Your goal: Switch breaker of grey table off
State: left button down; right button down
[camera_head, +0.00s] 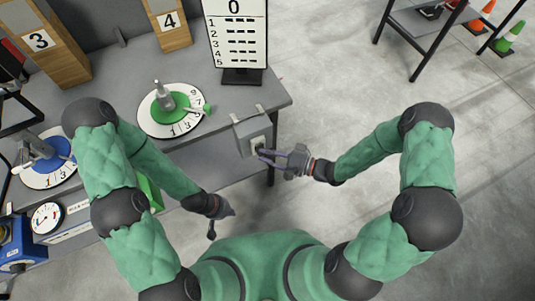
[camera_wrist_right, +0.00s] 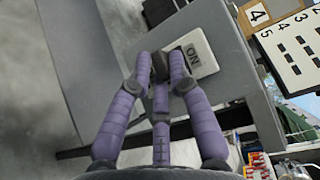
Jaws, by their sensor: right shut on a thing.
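The breaker is a grey box (camera_head: 253,135) on the front edge of the grey table (camera_head: 225,108), near its right corner. In the right wrist view its pale plate (camera_wrist_right: 198,52) reads "ON". My right gripper (camera_head: 266,157) is at the front of the box. In the right wrist view its fingers (camera_wrist_right: 160,68) close around the dark switch lever, which they mostly hide. My left gripper (camera_head: 222,220) hangs low in front of the table, away from the breaker; its fingers are too small and dark to judge.
A green dial (camera_head: 185,122) and a blue dial (camera_head: 40,177) sit on the table to the left. A numbered board (camera_head: 238,35) stands behind the breaker. Wooden blocks (camera_head: 40,40) stand at the back left.

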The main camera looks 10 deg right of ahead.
jog(key=c, duration=1.4)
grip_release()
jog(key=shift+d, duration=0.15)
jog(key=v, duration=1.1)
jog(key=shift+s+d, duration=0.2)
jog(key=shift+d, duration=0.1)
